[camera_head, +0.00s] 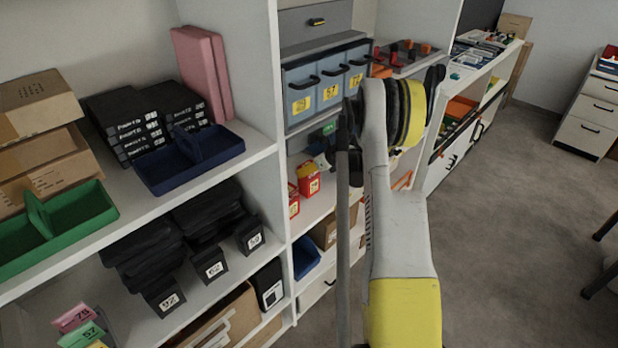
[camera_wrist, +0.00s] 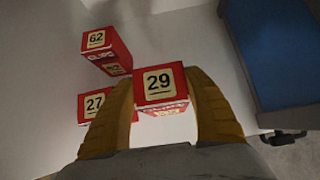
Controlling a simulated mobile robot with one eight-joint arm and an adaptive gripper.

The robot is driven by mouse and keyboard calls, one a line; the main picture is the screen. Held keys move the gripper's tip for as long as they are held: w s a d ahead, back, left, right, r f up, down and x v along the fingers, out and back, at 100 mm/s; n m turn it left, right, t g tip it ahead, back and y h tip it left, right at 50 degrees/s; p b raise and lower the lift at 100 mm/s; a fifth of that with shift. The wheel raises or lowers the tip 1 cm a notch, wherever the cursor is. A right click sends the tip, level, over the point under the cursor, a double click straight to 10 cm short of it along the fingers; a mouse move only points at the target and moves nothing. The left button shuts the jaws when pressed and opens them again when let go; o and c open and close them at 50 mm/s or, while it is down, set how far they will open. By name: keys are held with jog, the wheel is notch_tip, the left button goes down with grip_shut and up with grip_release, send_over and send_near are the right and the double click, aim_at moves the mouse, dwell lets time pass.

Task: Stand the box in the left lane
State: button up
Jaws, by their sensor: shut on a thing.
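In the wrist view, my gripper (camera_wrist: 160,74) has its two yellow fingers on either side of a red box labelled 29 (camera_wrist: 160,86) and is shut on it. A red box labelled 62 (camera_wrist: 105,50) is at the upper left, apart from the held box. A red box labelled 27 (camera_wrist: 96,103) is at the left, partly hidden behind a finger. In the head view, red boxes (camera_head: 309,181) with yellow labels show on the middle shelf, left of my arm. My arm hides part of that shelf and the fingers. I cannot make out lane markings.
A blue bin (camera_wrist: 268,50) stands at the right in the wrist view. In the head view, blue-grey numbered bins (camera_head: 301,92) sit on the shelf above the red boxes. A white upright panel (camera_head: 252,70) borders their bay at the left. Pale shelf surface shows around the boxes.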

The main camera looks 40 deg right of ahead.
jog(key=shift+f+b, duration=0.7)
jog(key=shift+f, duration=1)
jog(key=shift+f, duration=0.15)
jog(key=o, duration=1.4)
jog(key=shift+r, duration=0.3)
jog(key=p+v, duration=0.2)
jog(key=v, duration=0.5)
jog(key=shift+s, duration=0.25)
